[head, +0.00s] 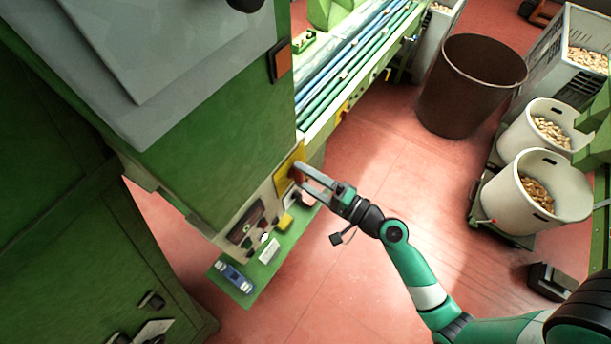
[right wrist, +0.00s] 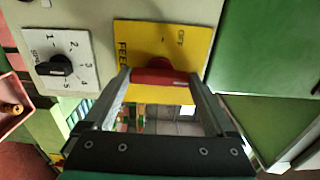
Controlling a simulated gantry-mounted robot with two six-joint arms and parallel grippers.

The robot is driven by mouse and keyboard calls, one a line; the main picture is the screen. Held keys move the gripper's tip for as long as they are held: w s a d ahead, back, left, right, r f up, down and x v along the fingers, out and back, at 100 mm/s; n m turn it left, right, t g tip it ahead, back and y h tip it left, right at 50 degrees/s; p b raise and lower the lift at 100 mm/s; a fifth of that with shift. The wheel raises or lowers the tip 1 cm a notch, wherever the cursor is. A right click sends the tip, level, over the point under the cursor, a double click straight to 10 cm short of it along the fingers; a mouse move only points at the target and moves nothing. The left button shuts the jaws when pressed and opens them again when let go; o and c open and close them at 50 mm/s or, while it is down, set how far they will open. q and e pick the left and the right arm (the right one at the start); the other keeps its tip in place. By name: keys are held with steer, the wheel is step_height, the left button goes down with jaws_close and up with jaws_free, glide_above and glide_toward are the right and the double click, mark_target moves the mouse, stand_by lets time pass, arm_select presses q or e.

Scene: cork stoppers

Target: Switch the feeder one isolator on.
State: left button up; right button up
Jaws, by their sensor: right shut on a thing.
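The feeder isolator is a red handle (right wrist: 160,77) on a yellow plate (right wrist: 150,40) with dark lettering, partly readable as "FEE" and "OFF". The yellow plate also shows in the head view (head: 284,177) on the end face of the green machine. My right gripper (head: 303,172) reaches it from the right. In the right wrist view, the fingers (right wrist: 163,80) are shut on the red handle, one fingertip at each end. The handle lies roughly level across that picture. The fingers hide part of the plate's lower edge. My left gripper is not in view.
A black rotary knob (right wrist: 58,66) on a white numbered dial sits left of the plate in the right wrist view. A green shelf (head: 262,262) with small items juts out below the panel.

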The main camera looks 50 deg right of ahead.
steer(key=o, duration=1.1)
steer(key=shift+c, duration=0.2)
steer(key=s+d, duration=0.1)
steer(key=s, duration=1)
steer(key=shift+s, duration=0.25)
steer(key=shift+d, duration=0.1)
